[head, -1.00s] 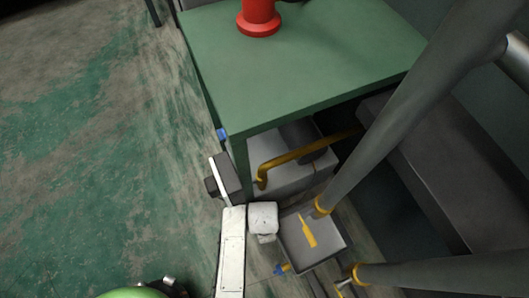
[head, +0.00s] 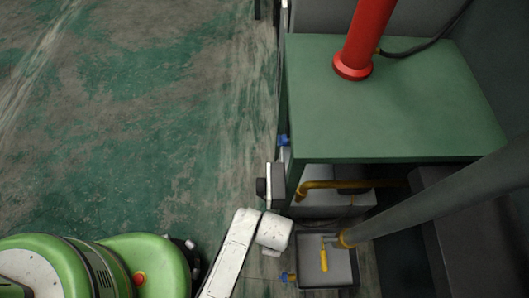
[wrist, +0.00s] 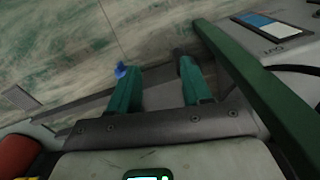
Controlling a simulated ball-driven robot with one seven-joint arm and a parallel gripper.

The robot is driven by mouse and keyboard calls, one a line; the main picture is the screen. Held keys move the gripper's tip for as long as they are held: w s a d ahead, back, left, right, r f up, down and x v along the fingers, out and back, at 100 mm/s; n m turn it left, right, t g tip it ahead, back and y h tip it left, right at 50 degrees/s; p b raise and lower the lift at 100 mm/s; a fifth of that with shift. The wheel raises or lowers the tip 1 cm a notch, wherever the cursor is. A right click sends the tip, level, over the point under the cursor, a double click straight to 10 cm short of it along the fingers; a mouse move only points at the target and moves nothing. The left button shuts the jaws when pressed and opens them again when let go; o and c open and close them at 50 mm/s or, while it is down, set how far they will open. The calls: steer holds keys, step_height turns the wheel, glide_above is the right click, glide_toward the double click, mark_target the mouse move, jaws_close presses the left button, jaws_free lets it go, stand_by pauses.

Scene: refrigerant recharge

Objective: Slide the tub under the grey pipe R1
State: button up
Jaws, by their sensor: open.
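The tub (head: 345,276) is a grey open box on the floor in the head view, right of my white arm. A yellow piece shows over its inside. A grey pipe (head: 440,204) slants down to a yellow-ringed end over the tub's back part. I see no R1 label on it. My gripper (wrist: 155,68) shows two green fingers in the wrist view, spread apart with nothing between them. The tub is not clear in the wrist view. In the head view my wrist is beside the green table's front leg, back and left of the tub.
The green table (head: 390,110) carries a red post (head: 365,40). A yellow pipe (head: 350,184) runs beneath it. A yellow-and-blue fitting (head: 287,276) is at the tub's left side. A blue piece (wrist: 121,70) shows by my left finger. The floor on the left is clear.

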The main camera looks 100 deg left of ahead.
steer(key=s+d+r+p, duration=0.3)
steer(key=s+d, duration=0.2)
steer(key=s, duration=0.2)
steer(key=shift+d+r, duration=0.2)
steer(key=shift+r, duration=0.2)
steer(key=shift+c, duration=0.3)
